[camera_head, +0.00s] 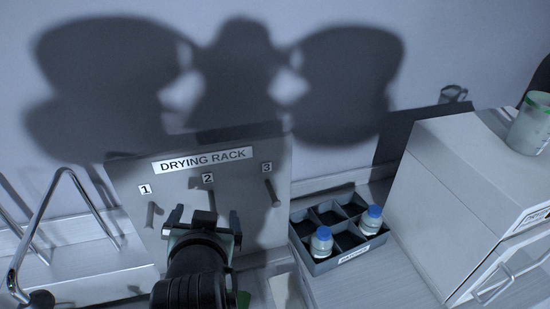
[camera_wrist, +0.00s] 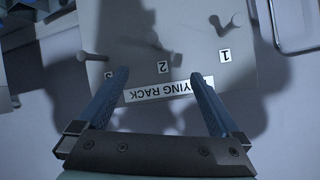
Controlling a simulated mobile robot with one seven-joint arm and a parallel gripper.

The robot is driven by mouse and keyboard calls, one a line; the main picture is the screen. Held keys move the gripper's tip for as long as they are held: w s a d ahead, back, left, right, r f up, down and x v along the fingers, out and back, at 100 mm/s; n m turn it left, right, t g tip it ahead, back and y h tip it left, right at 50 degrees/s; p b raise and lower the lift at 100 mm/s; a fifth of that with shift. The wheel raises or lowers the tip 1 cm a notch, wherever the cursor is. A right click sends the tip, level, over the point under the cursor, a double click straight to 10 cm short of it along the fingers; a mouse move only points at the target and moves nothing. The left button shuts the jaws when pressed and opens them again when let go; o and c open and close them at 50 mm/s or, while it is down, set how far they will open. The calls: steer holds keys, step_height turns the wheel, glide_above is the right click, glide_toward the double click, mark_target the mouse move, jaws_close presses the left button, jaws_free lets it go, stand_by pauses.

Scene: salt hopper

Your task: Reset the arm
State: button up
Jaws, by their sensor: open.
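My gripper (camera_head: 204,217) is in front of the drying rack, low and near its middle, in the head view. In the wrist view my gripper (camera_wrist: 163,76) has its two blue-grey fingers wide apart with nothing between them. The drying rack (camera_head: 138,182) is a grey upright board with a label and pegs numbered 1, 2 and 3. It also shows upside down in the wrist view (camera_wrist: 190,25). The pegs look bare; peg 2 is partly hidden behind my gripper in the head view.
Right of the rack, a dark divided tray (camera_head: 322,266) holds two blue-capped bottles (camera_head: 321,242) (camera_head: 371,220). A white cabinet (camera_head: 440,190) stands farther right with a green-rimmed container (camera_head: 531,123) on top. A bent metal rod frame (camera_head: 45,215) stands left of the rack.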

steer(key=d+r+t+b, duration=0.1)
steer(key=d+r+t, duration=0.25)
steer(key=r, duration=0.65)
steer(key=d+r+t+b, duration=0.1)
steer(key=d+r+t, duration=0.25)
steer(key=r, duration=0.65)
steer(key=s+d+r+t+h, duration=0.1)
steer(key=s+r+t, duration=0.3)
steer(key=r, duration=0.4)
steer(key=s+d+r+t+h+b, duration=0.1)
steer(key=s+d+r+t, duration=0.2)
steer(key=s+r, duration=0.3)
step_height(320, 180, up, 3)
steer(key=shift+s+d+n+t+h, duration=0.3)
steer(key=shift+n+t, duration=0.1)
steer(key=shift+t, duration=0.3)
